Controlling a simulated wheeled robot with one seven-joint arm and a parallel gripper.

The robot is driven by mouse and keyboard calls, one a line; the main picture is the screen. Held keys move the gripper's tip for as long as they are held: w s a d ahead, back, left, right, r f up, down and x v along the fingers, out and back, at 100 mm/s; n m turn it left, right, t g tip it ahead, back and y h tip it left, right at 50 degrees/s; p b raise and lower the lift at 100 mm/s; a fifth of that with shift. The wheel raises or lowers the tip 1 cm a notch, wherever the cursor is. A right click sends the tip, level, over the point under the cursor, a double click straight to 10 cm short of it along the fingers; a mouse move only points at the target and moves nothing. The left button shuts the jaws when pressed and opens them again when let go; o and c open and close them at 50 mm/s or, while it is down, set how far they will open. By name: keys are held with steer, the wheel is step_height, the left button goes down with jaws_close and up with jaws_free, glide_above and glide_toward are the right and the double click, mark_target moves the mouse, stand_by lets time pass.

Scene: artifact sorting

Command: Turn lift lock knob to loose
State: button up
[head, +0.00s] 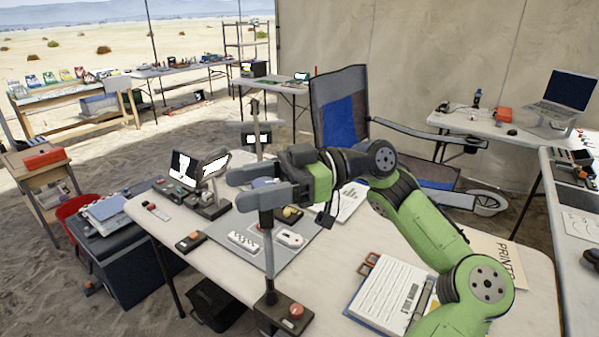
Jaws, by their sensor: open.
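My gripper (238,187), at the end of my green arm, points left over the front table, its two grey fingers apart. A dark upright post (269,245) rises from the table's near edge to the gripper's near finger. Whether they touch, I cannot tell. At the post's foot is a dark base (275,318) with a round red knob or button (296,311), well below the gripper. Another dark upright with a small box (257,138) shows behind the gripper. I cannot make out for certain which part is the lift lock knob; the gripper may hide it.
The table (385,232) holds a grey mat (222,232) with small devices, small screens (183,167) at the left, and a ring binder (391,296) at the right. A folding chair (340,105) stands behind. A dark chest (127,262) stands left of the table.

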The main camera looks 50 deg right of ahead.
steer(key=p+v, duration=0.2)
steer(key=v, duration=1.3)
steer(key=shift+d, duration=0.25)
